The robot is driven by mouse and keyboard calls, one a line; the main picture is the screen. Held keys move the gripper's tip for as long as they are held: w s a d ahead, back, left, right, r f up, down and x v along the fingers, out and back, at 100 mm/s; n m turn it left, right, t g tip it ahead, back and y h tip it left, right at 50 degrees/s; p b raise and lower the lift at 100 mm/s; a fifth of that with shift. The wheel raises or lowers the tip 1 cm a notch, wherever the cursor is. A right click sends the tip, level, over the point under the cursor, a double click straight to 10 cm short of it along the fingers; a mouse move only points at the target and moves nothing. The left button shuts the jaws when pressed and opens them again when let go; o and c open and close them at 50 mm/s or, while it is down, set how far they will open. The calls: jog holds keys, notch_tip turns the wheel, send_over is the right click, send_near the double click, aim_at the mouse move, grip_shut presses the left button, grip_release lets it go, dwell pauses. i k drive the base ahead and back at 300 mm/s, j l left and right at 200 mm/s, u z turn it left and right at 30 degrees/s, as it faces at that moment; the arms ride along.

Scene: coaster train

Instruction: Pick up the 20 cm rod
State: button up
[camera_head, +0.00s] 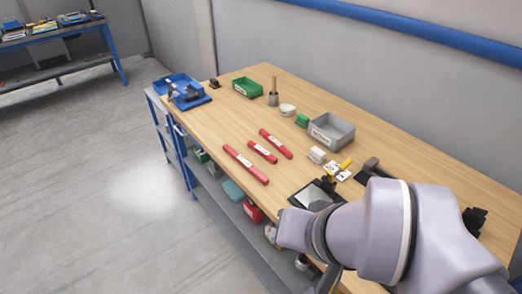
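Three red rods with white labels lie side by side on the wooden workbench (190,127), in the middle of the head view. The front-left rod (232,153) looks the longest. The middle rod (254,145) looks the shortest, and the back-right rod (267,135) is in between. The label text is too small to read, so I cannot tell which one is 20 cm. My arm fills the lower right of the view, to the right of the rods and apart from them. I cannot make out my gripper's fingers.
A grey bin (331,132), green tray (247,87) and blue holder (186,92) stand on the bench. A wooden-handled tool (273,95) stands upright behind the rods. A dark tablet-like object (312,197) and small yellow items (344,165) lie near my arm. Bench around the rods is clear.

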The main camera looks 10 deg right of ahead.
aim_at(268, 136)
jog(key=i+j, duration=0.95)
jog(key=i, duration=0.15)
jog(key=l+z, duration=0.05)
